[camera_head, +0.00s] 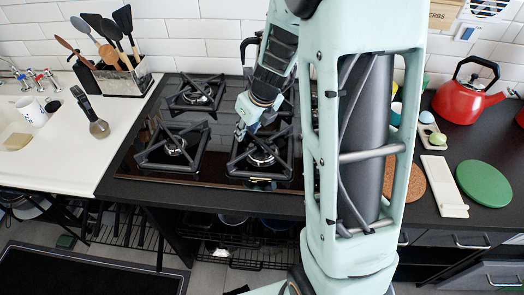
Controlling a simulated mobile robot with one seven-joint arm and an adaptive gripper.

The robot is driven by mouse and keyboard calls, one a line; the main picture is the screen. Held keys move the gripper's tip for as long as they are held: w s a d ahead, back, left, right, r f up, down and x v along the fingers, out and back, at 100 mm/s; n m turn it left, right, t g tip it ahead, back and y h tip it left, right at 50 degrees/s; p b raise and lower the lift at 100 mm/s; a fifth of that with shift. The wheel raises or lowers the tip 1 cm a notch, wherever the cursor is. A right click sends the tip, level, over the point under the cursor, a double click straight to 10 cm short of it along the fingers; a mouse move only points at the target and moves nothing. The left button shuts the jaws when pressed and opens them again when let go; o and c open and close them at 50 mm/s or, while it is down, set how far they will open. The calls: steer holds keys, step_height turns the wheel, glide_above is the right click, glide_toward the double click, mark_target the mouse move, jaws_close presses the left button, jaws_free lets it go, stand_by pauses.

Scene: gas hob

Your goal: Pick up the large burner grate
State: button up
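Several black burner grates sit on the dark gas hob (208,172). One is at the back left (178,101), one at the front left (150,158), and one at the front middle (285,169). The front-middle grate looks somewhat larger than the other two. My gripper (240,131) points down just above or at the back left part of the front-middle grate. It is small here, and I cannot tell whether its fingers touch the grate or how far apart they are. My arm hides the right part of the hob.
A utensil holder (124,80) stands back left, beside the white sink counter (75,150). Right of my arm are a red kettle (462,102), a green round board (484,184), a white rectangular board (443,187) and a cork mat (412,184).

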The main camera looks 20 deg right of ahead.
steer(key=shift+f, duration=0.15)
steer(key=shift+c, duration=0.3)
jaws_close()
stand_by(0.4)
